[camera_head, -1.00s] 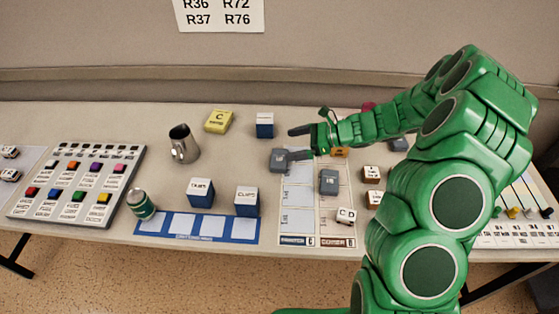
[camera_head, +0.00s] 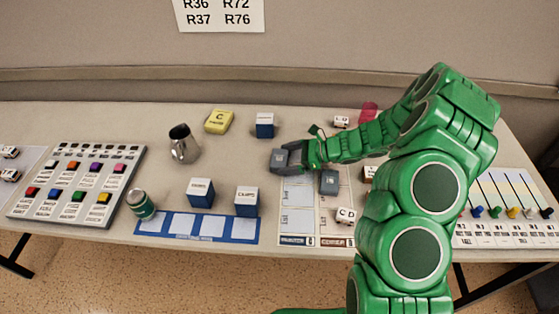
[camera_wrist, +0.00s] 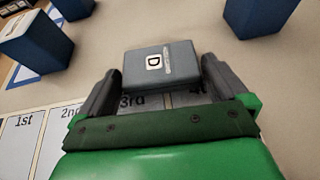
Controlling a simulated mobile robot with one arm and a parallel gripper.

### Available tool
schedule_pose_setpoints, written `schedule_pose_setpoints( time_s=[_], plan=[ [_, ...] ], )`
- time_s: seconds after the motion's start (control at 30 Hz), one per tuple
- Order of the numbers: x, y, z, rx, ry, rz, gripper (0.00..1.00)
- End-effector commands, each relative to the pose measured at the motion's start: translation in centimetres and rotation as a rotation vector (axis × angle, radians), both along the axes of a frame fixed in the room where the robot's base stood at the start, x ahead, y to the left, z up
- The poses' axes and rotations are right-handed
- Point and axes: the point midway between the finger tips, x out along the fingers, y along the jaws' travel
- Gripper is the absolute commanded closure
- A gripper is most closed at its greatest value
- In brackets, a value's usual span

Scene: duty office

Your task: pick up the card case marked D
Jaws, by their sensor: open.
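The card case marked D (camera_wrist: 158,66) is a grey block with a white D label. In the wrist view it lies between the two grey fingers of my open gripper (camera_wrist: 161,76), one finger on each side. I cannot tell whether either finger touches it. In the head view the case (camera_head: 277,159) sits at the far left end of the slotted white sheet, and my gripper (camera_head: 288,156) reaches it from the right, partly hiding it.
A second grey case (camera_head: 328,182) lies on the sheet (camera_head: 297,222) near my arm. A white CD block (camera_head: 346,215) stands closer to the front. Blue boxes (camera_head: 200,193), a metal jug (camera_head: 184,144) and a yellow C block (camera_head: 219,120) stand to the left.

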Motion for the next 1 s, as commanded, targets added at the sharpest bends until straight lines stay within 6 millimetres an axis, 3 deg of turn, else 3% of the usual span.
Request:
schedule_pose_setpoints(
  time_s=[0.3,0.53,0.83,1.0],
  plan=[
    [0.0,0.6,-0.2,0.000,-0.001,0.000,0.00],
    [0.0,0.6,-0.2,0.001,-0.001,0.000,0.35],
    [0.0,0.6,0.0,0.001,-0.001,-0.001,0.36],
    [0.1,0.6,1.1,0.001,-0.004,0.001,0.36]
  ],
)
